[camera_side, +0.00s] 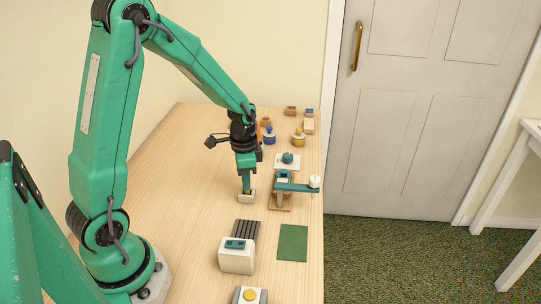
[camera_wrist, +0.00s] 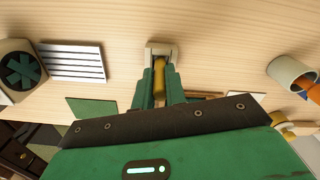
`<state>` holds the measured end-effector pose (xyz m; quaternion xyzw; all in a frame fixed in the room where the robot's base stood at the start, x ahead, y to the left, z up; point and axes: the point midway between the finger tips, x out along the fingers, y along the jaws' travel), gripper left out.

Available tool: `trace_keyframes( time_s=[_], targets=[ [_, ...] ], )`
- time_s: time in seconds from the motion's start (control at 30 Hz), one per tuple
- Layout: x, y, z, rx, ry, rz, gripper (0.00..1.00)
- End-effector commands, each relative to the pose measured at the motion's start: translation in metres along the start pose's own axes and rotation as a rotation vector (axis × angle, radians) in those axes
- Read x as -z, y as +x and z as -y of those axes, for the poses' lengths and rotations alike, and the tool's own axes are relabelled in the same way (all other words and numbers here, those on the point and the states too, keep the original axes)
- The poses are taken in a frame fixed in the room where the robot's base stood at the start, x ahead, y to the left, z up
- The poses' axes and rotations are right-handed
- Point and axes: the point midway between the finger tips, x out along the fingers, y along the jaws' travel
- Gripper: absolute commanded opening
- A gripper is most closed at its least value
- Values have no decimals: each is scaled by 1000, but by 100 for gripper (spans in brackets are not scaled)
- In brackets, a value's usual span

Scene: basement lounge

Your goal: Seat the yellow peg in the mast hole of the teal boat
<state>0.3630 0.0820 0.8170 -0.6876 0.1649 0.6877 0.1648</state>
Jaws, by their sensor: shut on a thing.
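My gripper (camera_side: 246,188) points down over a small cream block (camera_side: 247,197) on the wooden table. In the wrist view my gripper (camera_wrist: 160,92) is shut on the yellow peg (camera_wrist: 159,78), and the peg's far end meets the cream block (camera_wrist: 160,46). I cannot tell whether the peg is still inside the block or just above it. In the side view the peg is mostly hidden by the fingers. A teal shape, perhaps the teal boat (camera_side: 287,158), sits on a white pad beyond and right of my gripper. Its mast hole is too small to make out.
A teal-armed fixture with a white knob (camera_side: 315,182) stands close right of my gripper. A white box (camera_side: 237,256), a dark ribbed pad (camera_side: 246,230) and a green mat (camera_side: 293,243) lie nearer. Several small objects crowd the far end. The table's left side is clear.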

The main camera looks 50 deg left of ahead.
Motion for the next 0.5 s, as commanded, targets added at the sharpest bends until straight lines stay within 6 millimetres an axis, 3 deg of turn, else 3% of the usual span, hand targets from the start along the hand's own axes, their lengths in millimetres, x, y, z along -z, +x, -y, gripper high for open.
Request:
trace_keyframes(
  time_s=[0.27, 0.5],
  targets=[
    [1, -35, 0, 3, 1, -4, 0],
    [8, -59, -45, 2, 7, -3, 0]
  ],
)
